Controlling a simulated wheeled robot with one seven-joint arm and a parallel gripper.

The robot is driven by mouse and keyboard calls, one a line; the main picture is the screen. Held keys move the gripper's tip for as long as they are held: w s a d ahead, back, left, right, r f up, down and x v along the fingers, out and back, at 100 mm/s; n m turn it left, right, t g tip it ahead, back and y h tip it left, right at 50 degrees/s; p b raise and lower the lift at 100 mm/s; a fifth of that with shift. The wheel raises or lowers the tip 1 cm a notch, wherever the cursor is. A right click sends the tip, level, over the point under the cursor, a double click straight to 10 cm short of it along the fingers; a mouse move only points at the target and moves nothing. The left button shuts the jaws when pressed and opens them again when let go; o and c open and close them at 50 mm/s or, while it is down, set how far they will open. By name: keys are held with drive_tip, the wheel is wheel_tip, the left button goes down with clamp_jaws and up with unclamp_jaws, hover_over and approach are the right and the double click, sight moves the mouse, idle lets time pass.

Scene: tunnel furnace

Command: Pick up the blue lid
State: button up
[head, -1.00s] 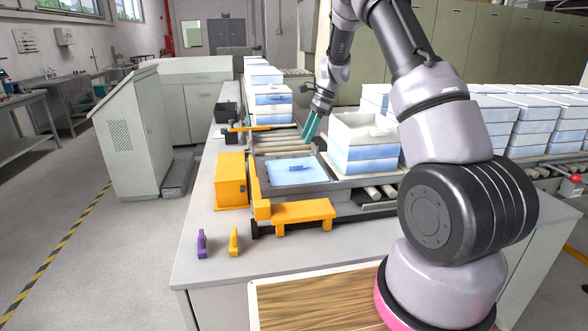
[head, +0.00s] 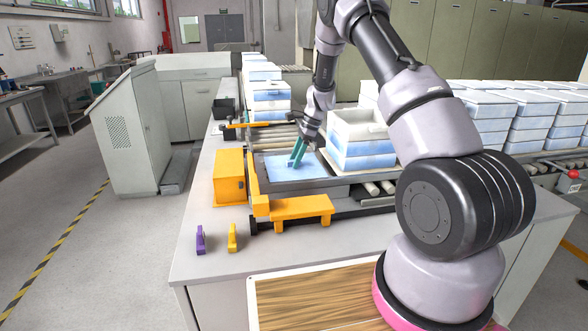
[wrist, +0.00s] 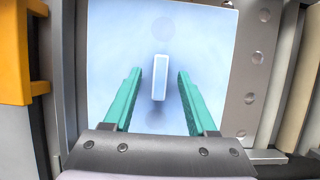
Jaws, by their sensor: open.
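The blue lid (head: 275,168) is a flat pale-blue square lying on the grey plate of the orange-fitted station. It fills the middle of the wrist view (wrist: 205,40), where its raised bar handle (wrist: 160,77) stands near the centre. My gripper (head: 297,160) has green fingers and is just over the lid. In the wrist view my gripper (wrist: 160,80) is open, with one finger on each side of the handle and a gap on both sides. I cannot tell the exact height of the fingertips above the lid. In the head view the fingers hide the handle.
A stack of open white-and-blue boxes (head: 360,140) stands close to the right of my gripper. An orange block (head: 230,177) and an orange bracket (head: 300,208) border the station. Purple (head: 200,240) and yellow (head: 232,238) clips stand on the clear front left of the table.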

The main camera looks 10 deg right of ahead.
clamp_jaws()
drive_tip(key=shift+r, duration=0.1)
idle(1.2)
